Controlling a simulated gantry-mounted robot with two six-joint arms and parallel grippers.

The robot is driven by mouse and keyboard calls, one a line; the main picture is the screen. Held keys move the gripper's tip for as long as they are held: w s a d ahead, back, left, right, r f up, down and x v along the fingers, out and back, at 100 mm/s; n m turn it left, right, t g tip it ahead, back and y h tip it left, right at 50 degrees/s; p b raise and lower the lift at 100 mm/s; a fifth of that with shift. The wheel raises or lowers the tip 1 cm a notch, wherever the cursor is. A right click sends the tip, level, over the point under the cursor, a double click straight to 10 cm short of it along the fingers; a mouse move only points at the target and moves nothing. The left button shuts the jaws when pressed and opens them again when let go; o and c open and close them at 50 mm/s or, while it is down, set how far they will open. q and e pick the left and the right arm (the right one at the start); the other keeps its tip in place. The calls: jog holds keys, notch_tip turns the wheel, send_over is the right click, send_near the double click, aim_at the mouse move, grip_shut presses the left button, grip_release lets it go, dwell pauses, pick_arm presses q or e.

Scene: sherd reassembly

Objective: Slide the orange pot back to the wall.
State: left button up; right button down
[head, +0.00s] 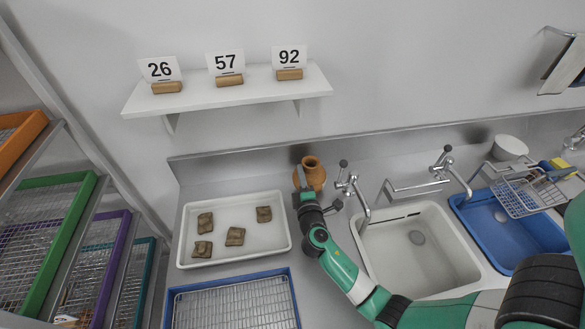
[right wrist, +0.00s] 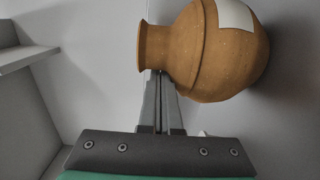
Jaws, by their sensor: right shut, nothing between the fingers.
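The orange pot (head: 314,175) stands upright at the back of the counter, close to the backsplash, with its round mouth visible from above. In the right wrist view the pot (right wrist: 225,55) fills the upper right, with its neck toward the left and a pale patch on its body. My right gripper (head: 298,178) is at the pot's left side in the head view. Its fingers (right wrist: 160,78) are shut and empty, with their tips at the neck and shoulder. I cannot tell whether they touch the pot. My left gripper is not in view.
A white tray (head: 283,250) with several brown sherds lies left of my right arm. A blue-rimmed rack (head: 232,283) is in front of it. A tap (head: 362,205) and white sink (head: 448,290) are right of the pot. A shelf (head: 225,98) with numbered cards hangs above.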

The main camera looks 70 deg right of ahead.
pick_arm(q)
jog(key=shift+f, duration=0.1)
pick_arm(e)
jog(key=shift+w, duration=0.15)
jog(key=shift+w+f+b, duration=0.1)
jog(key=shift+w+b, duration=0.2)
jog(key=w+b, duration=0.1)
jog(key=w, duration=0.2)
jog(key=shift+w+d, duration=0.15)
jog(key=shift+d, duration=0.05)
pick_arm(q)
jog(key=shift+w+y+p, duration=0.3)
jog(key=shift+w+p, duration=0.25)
jog(key=shift+p, duration=0.15)
pick_arm(e)
jog(key=v, duration=1)
